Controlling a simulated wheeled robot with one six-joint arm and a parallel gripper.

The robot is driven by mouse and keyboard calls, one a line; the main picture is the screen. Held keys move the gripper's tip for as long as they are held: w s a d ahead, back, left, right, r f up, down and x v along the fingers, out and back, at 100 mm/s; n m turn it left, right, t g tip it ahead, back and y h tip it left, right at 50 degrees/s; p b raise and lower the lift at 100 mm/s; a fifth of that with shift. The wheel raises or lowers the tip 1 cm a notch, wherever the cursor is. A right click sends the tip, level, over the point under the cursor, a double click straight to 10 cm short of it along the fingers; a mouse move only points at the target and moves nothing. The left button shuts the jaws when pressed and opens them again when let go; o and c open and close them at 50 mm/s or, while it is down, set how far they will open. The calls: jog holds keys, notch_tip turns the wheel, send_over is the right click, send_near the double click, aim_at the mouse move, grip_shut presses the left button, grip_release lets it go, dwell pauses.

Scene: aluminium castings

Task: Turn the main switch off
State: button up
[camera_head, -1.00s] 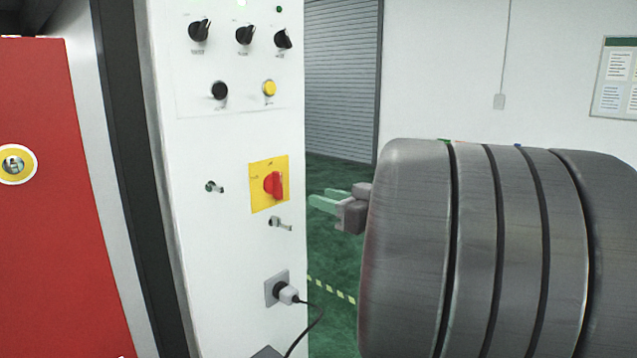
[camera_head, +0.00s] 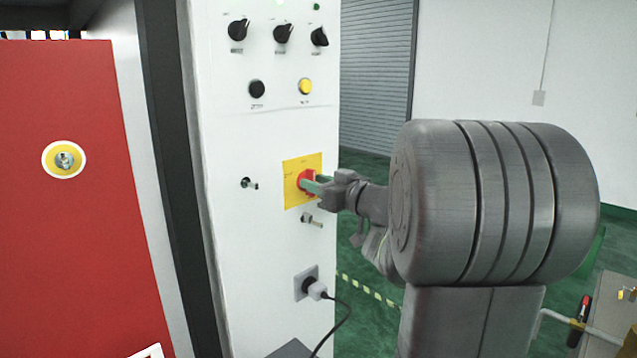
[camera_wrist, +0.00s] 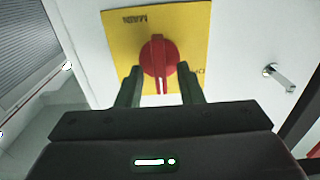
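The main switch is a red rotary knob (camera_wrist: 158,58) on a yellow plate (camera_wrist: 190,22) marked "MAIN" in the wrist view. The plate also shows on the white cabinet in the head view (camera_head: 290,184), with the red knob (camera_head: 304,180) partly behind my fingers. My gripper (camera_head: 314,187) reaches in from the right, its green fingertips at the knob. In the wrist view my gripper (camera_wrist: 158,82) is open, one finger on each side of the knob's grip bar, with gaps on both sides. The grip bar is in line with the fingers.
Black knobs (camera_head: 282,33), a black button (camera_head: 257,89) and a yellow button (camera_head: 305,87) sit above. A key switch (camera_head: 249,184) is left of the plate, another (camera_head: 312,220) below it. A plug with a cable (camera_head: 316,290) is lower down.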

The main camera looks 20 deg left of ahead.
grip_shut()
jog(key=shift+n, duration=0.3)
jog(key=n+b, duration=0.1)
jog(key=n, duration=0.1)
jog(key=n+b, duration=0.2)
jog(key=n, duration=0.1)
jog(key=shift+s+f, duration=0.15)
jog(key=shift+f, duration=0.05)
jog(key=n+b, duration=0.3)
jog(key=n, duration=0.3)
jog(key=shift+s+a, duration=0.1)
jog(key=shift+b, duration=0.3)
jog(key=shift+n, duration=0.3)
grip_release()
